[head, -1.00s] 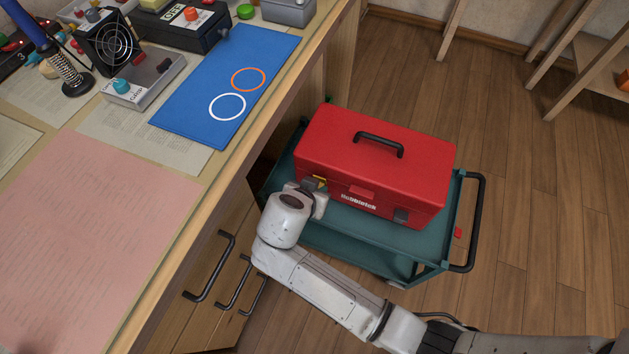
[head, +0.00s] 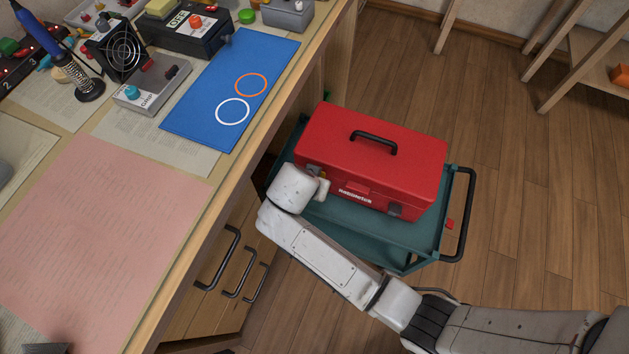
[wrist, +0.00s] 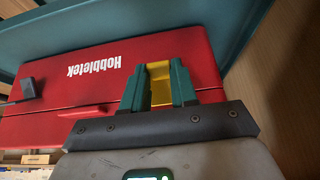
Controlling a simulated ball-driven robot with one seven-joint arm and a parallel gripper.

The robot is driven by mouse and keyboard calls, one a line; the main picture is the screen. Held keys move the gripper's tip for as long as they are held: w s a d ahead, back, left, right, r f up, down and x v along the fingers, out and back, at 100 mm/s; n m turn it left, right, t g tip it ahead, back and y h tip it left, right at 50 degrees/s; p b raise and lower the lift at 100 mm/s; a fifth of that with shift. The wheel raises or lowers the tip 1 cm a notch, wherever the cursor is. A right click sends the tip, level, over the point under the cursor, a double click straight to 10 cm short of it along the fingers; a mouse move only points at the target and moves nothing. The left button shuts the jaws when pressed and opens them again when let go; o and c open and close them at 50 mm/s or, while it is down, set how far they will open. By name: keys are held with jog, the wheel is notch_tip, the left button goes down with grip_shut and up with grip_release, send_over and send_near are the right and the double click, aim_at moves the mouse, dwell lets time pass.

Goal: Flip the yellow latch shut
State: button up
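The red toolbox (head: 385,150) with a black handle sits closed-lidded on the teal cart. Its front, lettered "Hobbletek", also shows upside down in the wrist view (wrist: 80,68). The yellow latch (wrist: 160,84) is at the left end of that front and is mostly hidden by my wrist in the head view. In the wrist view my gripper (wrist: 158,90) has its two teal fingers on either side of the yellow latch, and the latch fills the gap between them. The latch's exact angle is hard to tell. A dark grey latch (wrist: 29,87) is at the front's other end.
The bench holds a blue mat (head: 215,110), a fan (head: 118,55) and a soldering iron (head: 70,75). Wooden floor (head: 540,220) is clear to the right.

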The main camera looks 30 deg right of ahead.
jog(key=o, duration=0.5)
jog(key=p+v, duration=0.3)
jog(key=v, duration=0.7)
jog(key=shift+s+a+r, duration=0.1)
jog(key=shift+a+r, duration=0.15)
jog(key=shift+r, duration=0.05)
